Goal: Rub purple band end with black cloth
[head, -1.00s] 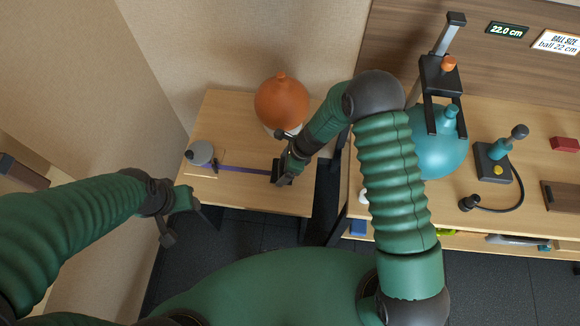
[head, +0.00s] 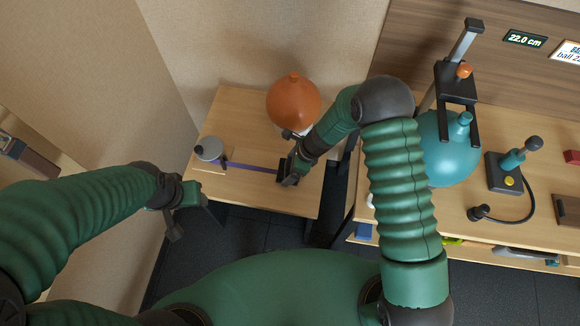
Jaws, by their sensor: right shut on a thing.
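A purple band (head: 250,166) lies stretched across the small wooden table (head: 232,192), from a grey round piece (head: 208,149) at the left to my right gripper. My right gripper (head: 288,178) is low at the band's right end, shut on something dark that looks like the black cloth. The cloth blends with the dark fingers, so its outline is unclear. The gripper hides the band's right end. My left gripper (head: 190,214) is open and empty, in front of the table's left front corner, apart from the band.
An orange balloon-like ball (head: 294,100) stands behind the band. A wall stands at left.

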